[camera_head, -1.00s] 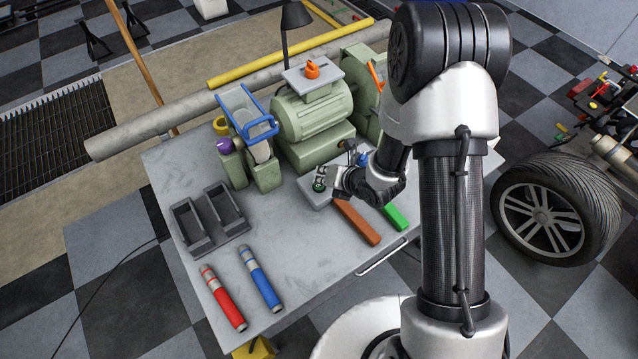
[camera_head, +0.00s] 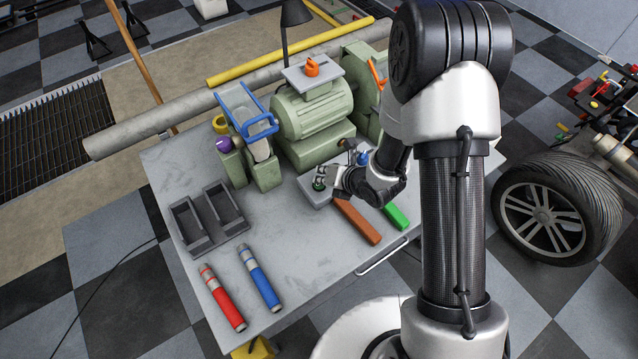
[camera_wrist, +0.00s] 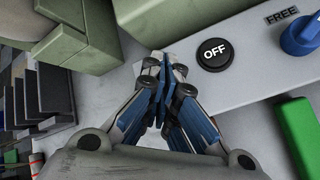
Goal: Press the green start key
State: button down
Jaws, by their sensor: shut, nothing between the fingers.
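A light grey control box (camera_head: 308,193) lies on the workbench in front of the green machine. A small dark green round key (camera_head: 319,185) shows at its left end in the head view. My gripper (camera_head: 322,176) is shut and empty, its tips right by this key; I cannot tell whether they touch it. In the wrist view the shut fingertips (camera_wrist: 168,68) are over the left end of the control box (camera_wrist: 255,62), and no green key shows there. A black OFF button (camera_wrist: 214,54) and a blue knob (camera_wrist: 301,36) marked FREE are to their right.
A brown bar (camera_head: 358,222) and a green bar (camera_head: 396,216) lie in front of the box. The green machine (camera_head: 313,115) stands close behind. A grey two-bin tray (camera_head: 208,245), a red tube (camera_head: 223,298) and a blue tube (camera_head: 261,278) lie to the left.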

jog(key=shift+f+b, duration=0.3)
jog(key=shift+r, duration=0.5)
jog(key=shift+r+p, duration=1.2)
jog(key=shift+r, duration=1.8)
